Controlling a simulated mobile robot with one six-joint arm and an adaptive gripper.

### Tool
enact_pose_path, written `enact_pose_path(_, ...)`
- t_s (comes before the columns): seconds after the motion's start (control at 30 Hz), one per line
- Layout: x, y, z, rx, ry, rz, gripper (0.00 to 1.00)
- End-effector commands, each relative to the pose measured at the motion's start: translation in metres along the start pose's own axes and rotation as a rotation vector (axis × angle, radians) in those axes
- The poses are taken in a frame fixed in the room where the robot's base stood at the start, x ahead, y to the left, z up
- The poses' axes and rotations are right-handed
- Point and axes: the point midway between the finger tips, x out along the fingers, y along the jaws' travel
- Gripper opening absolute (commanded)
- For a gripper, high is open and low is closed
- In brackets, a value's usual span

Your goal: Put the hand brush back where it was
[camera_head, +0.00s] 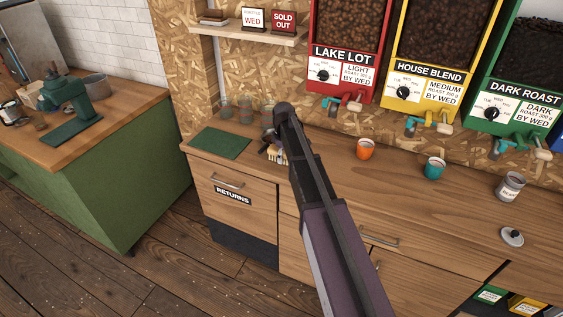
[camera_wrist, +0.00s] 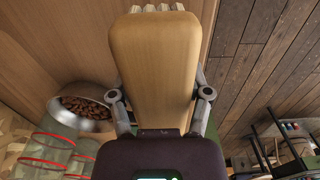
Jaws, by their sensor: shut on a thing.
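The hand brush is in my gripper. In the wrist view its wooden body (camera_wrist: 158,65) fills the middle, with pale bristle tufts at the top edge. In the head view the pale bristles (camera_head: 277,157) show just below my gripper (camera_head: 271,147), over the wooden counter and right of the green mat (camera_head: 220,143). In the wrist view my gripper (camera_wrist: 160,95) has a finger on each side of the brush. My arm hides part of the brush in the head view. I cannot tell whether the bristles touch the counter.
An orange cup (camera_head: 365,149), a teal cup (camera_head: 433,168) and a labelled tin (camera_head: 510,186) stand to the right. Bean dispensers (camera_head: 345,60) hang above. The green mat is bare.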

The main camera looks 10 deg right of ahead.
Motion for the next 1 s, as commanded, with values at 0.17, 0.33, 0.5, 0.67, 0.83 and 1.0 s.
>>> enact_pose_path(0.17, 0.0, -0.001, 0.0, -0.001, 0.0, 0.0, 0.25)
enact_pose_path(0.33, 0.001, 0.004, -0.006, -0.001, 0.0, 0.0, 0.25)
enact_pose_path(0.5, 0.012, 0.007, -0.011, -0.001, 0.0, 0.0, 0.25)
enact_pose_path(0.67, 0.026, 0.007, -0.011, -0.001, 0.0, 0.0, 0.25)
enact_pose_path(0.83, 0.035, 0.007, -0.011, -0.001, 0.0, 0.0, 0.25)
enact_pose_path(1.0, 0.037, 0.007, -0.011, -0.001, 0.0, 0.0, 0.25)
